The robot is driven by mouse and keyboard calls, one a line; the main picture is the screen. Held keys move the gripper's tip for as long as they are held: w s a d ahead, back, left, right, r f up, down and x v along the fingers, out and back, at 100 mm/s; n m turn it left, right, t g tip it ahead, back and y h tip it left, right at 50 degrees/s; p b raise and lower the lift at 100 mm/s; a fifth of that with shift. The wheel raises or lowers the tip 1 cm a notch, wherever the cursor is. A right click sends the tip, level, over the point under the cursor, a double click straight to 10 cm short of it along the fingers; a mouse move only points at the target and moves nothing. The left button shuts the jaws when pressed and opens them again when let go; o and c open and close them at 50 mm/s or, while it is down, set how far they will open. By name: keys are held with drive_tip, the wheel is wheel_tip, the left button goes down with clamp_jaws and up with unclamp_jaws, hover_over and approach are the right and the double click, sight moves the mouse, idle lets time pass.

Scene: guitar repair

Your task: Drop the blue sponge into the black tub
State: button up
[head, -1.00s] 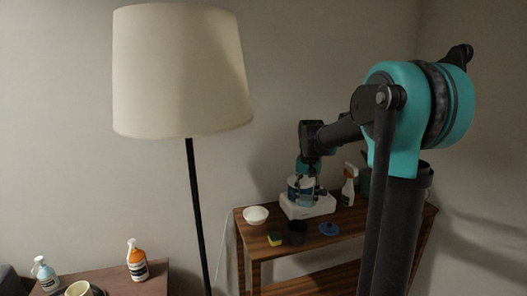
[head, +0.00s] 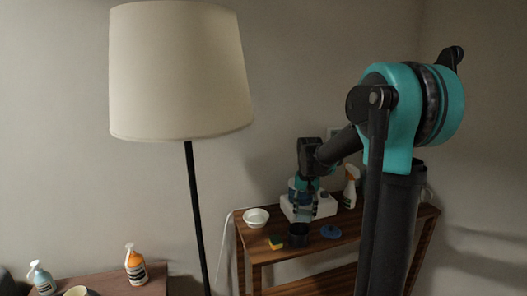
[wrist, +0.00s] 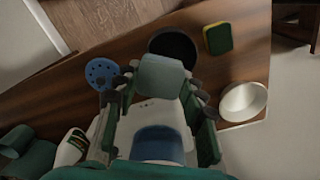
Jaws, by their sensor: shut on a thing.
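My gripper (wrist: 160,84) is shut on the blue sponge (wrist: 162,72), a grey-blue block held between its fingertips in the wrist view. In the head view my gripper (head: 305,211) hangs over the shelf, in front of a white base; the sponge is hard to make out there. The black tub (wrist: 165,38) is round and open. In the wrist view it lies just beyond the sponge, which overlaps its near rim. In the head view the tub (head: 298,229) stands just below and in front of my gripper. The sponge is outside the tub.
A yellow-green sponge (wrist: 218,38) lies beside the tub. A white bowl (wrist: 243,101) and a blue perforated disc (wrist: 103,72) lie on opposite sides. A white spray bottle (head: 350,190) stands at the back. A tall lamp (head: 180,75) stands left of the wooden shelf.

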sight(305, 213)
drive_tip(key=o, duration=1.1)
wheel_tip(305, 213, up, 12)
drive_tip(key=shift+r, duration=0.1)
drive_tip(key=s+d+f+n+t, duration=0.1)
drive_tip(key=s+f, duration=0.6)
drive_tip(key=s+d+f+n+t, duration=0.1)
drive_tip(key=s+f, duration=0.6)
drive_tip(key=s+d+f+n+t, duration=0.1)
drive_tip(key=s+d+f+t, duration=0.1)
drive_tip(key=s+f, duration=0.5)
drive_tip(key=shift+s, duration=0.5)
